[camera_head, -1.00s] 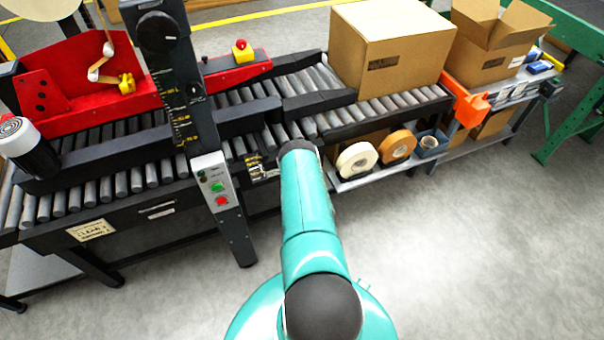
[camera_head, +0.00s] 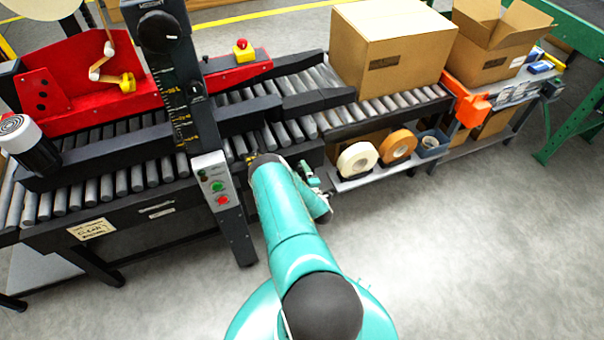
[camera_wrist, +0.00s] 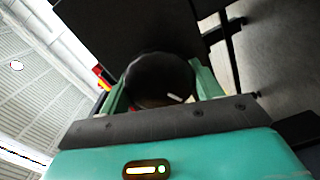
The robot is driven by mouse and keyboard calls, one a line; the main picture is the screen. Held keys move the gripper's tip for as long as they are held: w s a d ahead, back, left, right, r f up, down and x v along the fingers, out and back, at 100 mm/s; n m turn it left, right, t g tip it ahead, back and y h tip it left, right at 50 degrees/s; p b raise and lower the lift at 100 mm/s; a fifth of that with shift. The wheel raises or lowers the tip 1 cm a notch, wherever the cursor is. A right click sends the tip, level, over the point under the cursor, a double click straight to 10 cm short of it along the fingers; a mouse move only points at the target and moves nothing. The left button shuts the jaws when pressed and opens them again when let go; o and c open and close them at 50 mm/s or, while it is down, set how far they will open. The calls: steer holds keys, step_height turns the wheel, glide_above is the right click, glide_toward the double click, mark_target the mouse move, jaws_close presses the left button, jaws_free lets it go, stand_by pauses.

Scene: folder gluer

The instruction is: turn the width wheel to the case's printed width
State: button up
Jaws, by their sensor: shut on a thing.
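The width wheel (camera_wrist: 160,82) is a dark round knob with a short white mark near its lower right edge, in the wrist view. My gripper (camera_wrist: 163,88) is shut on it, one teal finger on each side. In the head view my teal arm hides the wheel and the fingers. The closed cardboard case (camera_head: 390,50) sits on the rollers at the upper right. It has a dark printed label, too small to read. A yellow-marked scale (camera_head: 180,120) runs down the black upright column.
The roller conveyor (camera_head: 150,178) spans the view. A control panel with green and red buttons (camera_head: 214,186) is left of my arm. An open carton (camera_head: 495,45) stands beyond the case. The floor in front is clear.

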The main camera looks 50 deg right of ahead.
steer(key=n, duration=0.5)
steer(key=shift+f+n, duration=0.1)
steer(key=shift+n, duration=0.3)
stand_by(0.4)
steer(key=o, duration=1)
steer(key=shift+s, duration=0.1)
steer(key=v, duration=1.3)
steer(key=shift+s+a, duration=0.2)
steer(key=shift+a, duration=0.1)
